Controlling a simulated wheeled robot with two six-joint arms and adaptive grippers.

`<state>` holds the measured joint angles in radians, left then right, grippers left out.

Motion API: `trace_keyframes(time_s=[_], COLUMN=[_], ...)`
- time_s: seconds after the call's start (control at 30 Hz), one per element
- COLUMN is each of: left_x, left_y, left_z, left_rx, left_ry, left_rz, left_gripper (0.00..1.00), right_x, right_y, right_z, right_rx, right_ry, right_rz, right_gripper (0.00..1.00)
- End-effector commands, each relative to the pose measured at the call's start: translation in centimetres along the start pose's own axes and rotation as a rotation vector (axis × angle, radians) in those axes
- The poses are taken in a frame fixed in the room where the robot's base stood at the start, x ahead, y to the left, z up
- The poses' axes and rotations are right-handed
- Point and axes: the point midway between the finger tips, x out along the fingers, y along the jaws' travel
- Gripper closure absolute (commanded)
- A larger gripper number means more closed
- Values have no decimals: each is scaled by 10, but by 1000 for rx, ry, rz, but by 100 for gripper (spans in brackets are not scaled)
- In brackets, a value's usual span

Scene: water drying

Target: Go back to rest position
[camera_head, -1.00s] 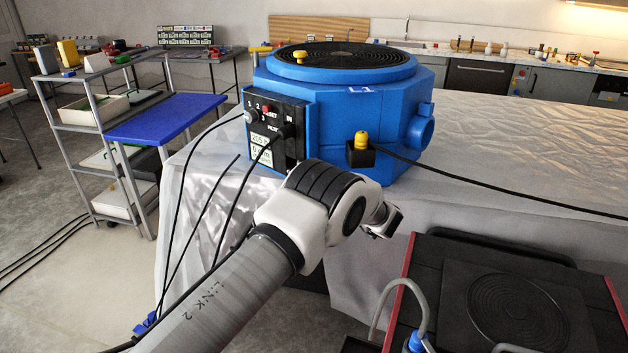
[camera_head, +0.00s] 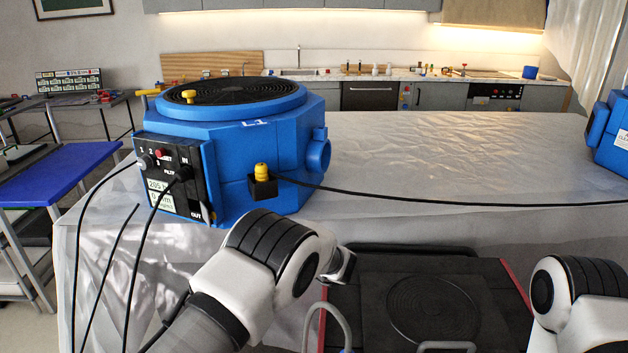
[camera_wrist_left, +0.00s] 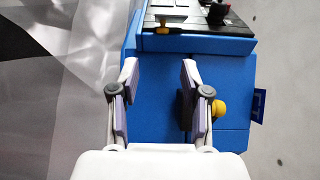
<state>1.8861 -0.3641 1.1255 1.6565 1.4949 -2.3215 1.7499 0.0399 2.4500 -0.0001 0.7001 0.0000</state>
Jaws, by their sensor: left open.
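My left arm comes in from the lower left in the head view, its white and black joint in front of the large blue octagonal machine (camera_head: 285,165). My left gripper (camera_wrist_left: 160,80) is open in the left wrist view, with nothing between its two fingers. Beyond the fingers in that view is a blue machine body (camera_wrist_left: 155,105) with a yellow knob (camera_wrist_left: 218,109); whether they touch cannot be told. My right arm shows only as a white and black link at the lower right of the head view; its gripper is out of view.
The blue machine stands on a plastic-covered table (camera_head: 430,150), with a black cable running right. Another blue device (camera_head: 611,133) is at the right edge. A black unit with a round plate (camera_head: 435,308) is below. A blue-topped shelf (camera_head: 60,172) stands left. The table's middle is mostly clear.

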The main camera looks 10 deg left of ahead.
Motion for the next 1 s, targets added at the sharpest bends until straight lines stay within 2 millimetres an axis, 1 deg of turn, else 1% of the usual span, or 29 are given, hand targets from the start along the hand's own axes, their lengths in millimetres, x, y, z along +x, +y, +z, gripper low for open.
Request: trace_keyframes(time_s=[0.07, 0.17, 0.2, 0.27, 0.3, 0.37, 0.4, 0.47, 0.5, 0.57, 0.6, 0.63, 0.67, 0.7, 0.77, 0.8, 0.83, 0.9, 1.0], left_x=[16, 44, 58, 78, 87, 90, 86, 71, 56, 28, 6, -11, -29, -54, -92, -113, -126, -140, -144], left_y=[12, 41, 58, 92, 118, 158, 186, 224, 246, 274, 289, 297, 302, 307, 307, 304, 302, 301, 302], left_z=[9, 40, 56, 82, 99, 126, 146, 178, 202, 240, 266, 286, 306, 332, 370, 390, 401, 412, 416], left_rx=[15, 119, 201, 310, 344, 353, 342, 306, 272, 215, 175, 143, 110, 68, 4, -36, -66, -149, -253], left_ry=[-30, -65, -50, 28, 105, 229, 306, 395, 432, 453, 442, 421, 389, 329, 204, 109, 37, -106, -249], left_rz=[15, 20, 12, 15, 40, 122, 204, 365, 487, 686, 824, 926, 1027, 1160, 1345, 1440, 1494, 1559, 1565], left_gripper=[53, 53, 53, 53, 53, 53, 53, 53, 53, 53, 53, 53, 53, 53, 53, 53, 53, 53, 53], right_x=[0, 0, 0, 0, 0, 0, 0, 0, 0, 0, 0, 0, 0, 0, 0, 0, 0, 0, 0], right_y=[0, 0, 0, 0, 0, 0, 0, 0, 0, 0, 0, 0, 0, 0, 0, 0, 0, 0, 0], right_z=[0, 0, 0, 0, 0, 0, 0, 0, 0, 0, 0, 0, 0, 0, 0, 0, 0, 0, 0], right_rx=[0, 0, 0, 0, 0, 0, 0, 0, 0, 0, 0, 0, 0, 0, 0, 0, 0, 0, 0], right_ry=[0, 0, 0, 0, 0, 0, 0, 0, 0, 0, 0, 0, 0, 0, 0, 0, 0, 0, 0], right_rz=[0, 0, 0, 0, 0, 0, 0, 0, 0, 0, 0, 0, 0, 0, 0, 0, 0, 0, 0], right_gripper=[60, 60, 60, 60, 60, 60, 60, 60, 60, 60, 60, 60, 60, 60, 60, 60, 60, 60, 60])
